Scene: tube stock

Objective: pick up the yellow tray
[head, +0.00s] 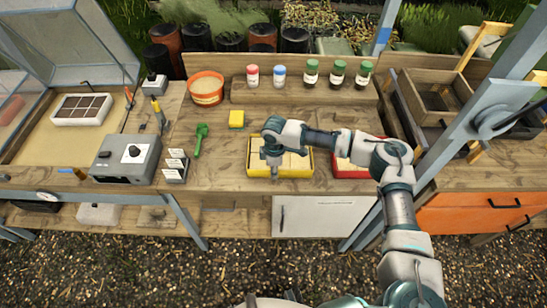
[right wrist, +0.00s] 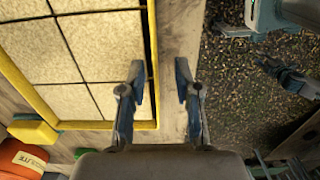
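The yellow tray (head: 298,174) lies on the wooden bench, filled with several pale square blocks. In the right wrist view the yellow tray (right wrist: 152,45) fills the upper left, its front rim running up to the gripper. My right gripper (head: 275,172) is over the front left part of the tray and hides some of it. In the right wrist view the right gripper (right wrist: 160,82) is open and empty. One finger shows over the blocks, the other beyond the front rim; I cannot tell its height above the rim. I cannot make out my left gripper.
A red tray (head: 350,172) stands right of the yellow one, partly behind my right arm. A yellow sponge (head: 236,119), green scoop (head: 200,138) and orange tub (head: 206,88) are to the left. A grey box (head: 126,158) stands farther left. Jars (head: 311,73) line the back.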

